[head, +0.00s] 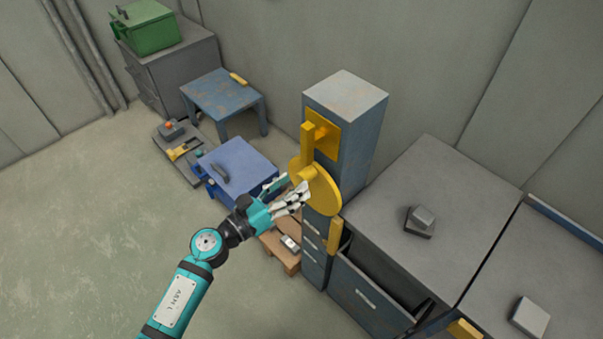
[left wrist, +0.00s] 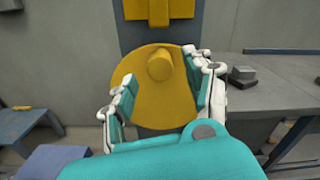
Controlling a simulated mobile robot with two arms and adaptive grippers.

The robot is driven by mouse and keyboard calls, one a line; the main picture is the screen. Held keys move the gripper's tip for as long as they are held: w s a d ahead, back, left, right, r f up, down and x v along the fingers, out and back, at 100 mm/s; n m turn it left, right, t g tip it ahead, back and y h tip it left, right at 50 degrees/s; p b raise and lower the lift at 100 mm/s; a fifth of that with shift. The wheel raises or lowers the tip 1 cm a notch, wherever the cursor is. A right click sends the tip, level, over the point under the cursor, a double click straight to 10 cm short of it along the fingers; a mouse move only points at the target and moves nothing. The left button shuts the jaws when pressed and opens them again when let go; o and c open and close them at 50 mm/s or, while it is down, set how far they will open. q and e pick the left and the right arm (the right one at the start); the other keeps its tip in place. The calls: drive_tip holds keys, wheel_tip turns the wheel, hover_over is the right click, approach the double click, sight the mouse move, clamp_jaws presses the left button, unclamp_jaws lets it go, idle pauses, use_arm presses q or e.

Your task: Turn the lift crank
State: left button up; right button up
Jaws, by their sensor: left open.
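The lift crank is a yellow disc (head: 325,192) on the side of a tall blue-grey pillar (head: 357,145). In the left wrist view the disc (left wrist: 165,105) faces me, with a round yellow knob (left wrist: 160,66) sticking out near its top. My left gripper (head: 287,192) is open and empty in front of the disc. In the left wrist view its fingers (left wrist: 162,88) stand apart, one to each side of the disc, with the knob above and between them. I cannot tell whether a finger touches the disc. My right gripper is not in view.
A grey counter (head: 425,185) with an open drawer (head: 365,294) stands right of the pillar. A blue box (head: 240,165), a wooden pallet (head: 276,247) and a blue table (head: 222,95) stand left of it. The floor at the left is clear.

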sight(300, 180)
use_arm(q)
drive_tip(key=shift+x, duration=1.9)
clamp_jaws()
